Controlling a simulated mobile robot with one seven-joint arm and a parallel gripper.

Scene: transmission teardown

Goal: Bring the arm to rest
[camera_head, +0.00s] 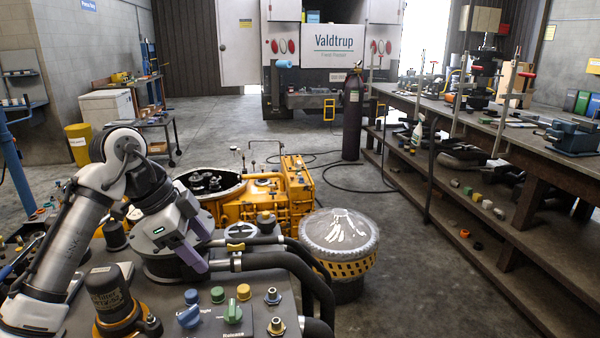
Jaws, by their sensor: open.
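My arm (70,240) stands at the left and is bent over at a raised joint. My gripper (197,240) hangs at its end on the near side of the picture, low over the grey console top. Its two purple fingers are apart, and nothing shows held between them. A dark round fitting lies right under and beside the gripper; I cannot tell whether they touch.
Blue, green and yellow knobs (232,312) and black hoses (285,262) crowd the console. Beyond it stand a yellow transmission housing (298,185) and a round drum with a pale lid (338,234). A long workbench (480,127) runs along the right.

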